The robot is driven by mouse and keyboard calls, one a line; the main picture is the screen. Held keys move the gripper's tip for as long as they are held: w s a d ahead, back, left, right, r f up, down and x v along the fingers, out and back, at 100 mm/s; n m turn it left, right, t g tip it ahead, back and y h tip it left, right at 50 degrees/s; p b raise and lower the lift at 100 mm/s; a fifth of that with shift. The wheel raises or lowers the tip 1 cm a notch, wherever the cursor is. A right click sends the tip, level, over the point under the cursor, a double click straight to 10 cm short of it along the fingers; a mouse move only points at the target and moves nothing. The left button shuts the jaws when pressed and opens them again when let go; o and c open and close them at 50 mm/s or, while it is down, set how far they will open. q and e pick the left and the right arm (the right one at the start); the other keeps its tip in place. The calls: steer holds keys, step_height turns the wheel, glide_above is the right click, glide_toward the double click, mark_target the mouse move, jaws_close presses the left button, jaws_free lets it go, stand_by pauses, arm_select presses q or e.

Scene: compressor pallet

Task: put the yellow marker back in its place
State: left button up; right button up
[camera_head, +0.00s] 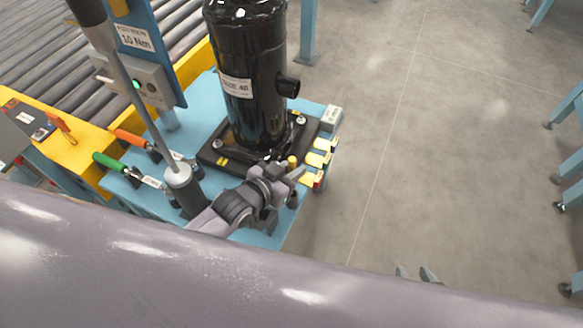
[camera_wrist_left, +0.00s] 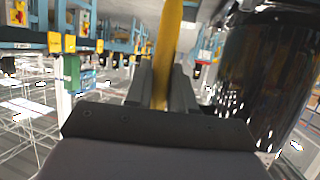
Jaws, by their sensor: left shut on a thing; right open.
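The yellow marker (camera_wrist_left: 168,50) stands between the two fingers of my left gripper (camera_wrist_left: 163,88) in the left wrist view, and the gripper is shut on it. In the head view, its yellow end (camera_head: 292,162) shows small above my left gripper (camera_head: 290,178), in front of the black compressor. The marker looks roughly upright. Several yellow-topped pieces (camera_head: 318,159) sit at the right edge of the blue pallet, just right of the gripper. I cannot tell which spot is the marker's place. My right gripper (camera_head: 415,274) shows only its fingertips at the bottom, apart and empty.
The black compressor (camera_head: 258,110) stands upright on the blue pallet (camera_head: 268,236). Green (camera_head: 108,161) and orange-handled (camera_head: 130,138) tools lie at the left. A grey pole tool (camera_head: 140,100) rises beside my left arm.

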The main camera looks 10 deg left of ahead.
arm_select(q)
steer(key=shift+f+b, duration=0.4)
steer(key=shift+f, duration=0.1)
stand_by(0.5)
steer(key=shift+f+b, duration=2.25)
steer(key=shift+f, duration=0.8)
steer(key=o, duration=1)
steer(key=shift+s+r, duration=0.1)
steer(key=shift+p+v, duration=1.05)
steer(key=shift+v, duration=2.4)
